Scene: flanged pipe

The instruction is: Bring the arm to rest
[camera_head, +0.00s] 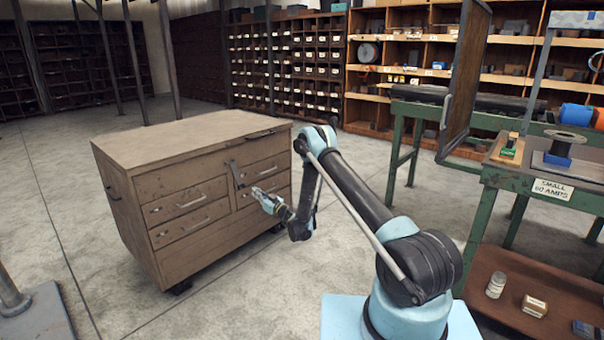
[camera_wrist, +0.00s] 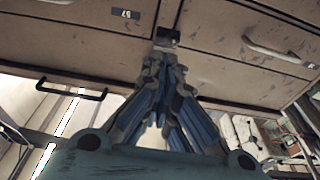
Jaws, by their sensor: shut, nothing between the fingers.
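My gripper (camera_head: 256,191) is at the end of my bent arm, pointing left toward the front of a tan drawer cabinet (camera_head: 190,142). In the wrist view my gripper (camera_wrist: 165,60) is shut and empty, its blue-grey fingers drawn together at the tips. The tips appear close to a small dark metal piece (camera_wrist: 166,37) on the seam between drawers of the cabinet; I cannot tell whether they touch. In the head view a dark upright bar (camera_head: 236,175) is on the cabinet front, just beyond the gripper.
A green workbench (camera_head: 489,180) with a spool (camera_head: 565,143) stands on the right. Its brown lower shelf (camera_head: 520,290) holds a small jar (camera_head: 496,286) and a box (camera_head: 534,306). Shelving (camera_head: 290,65) lines the back. Concrete floor (camera_head: 255,300) is clear in front of the cabinet.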

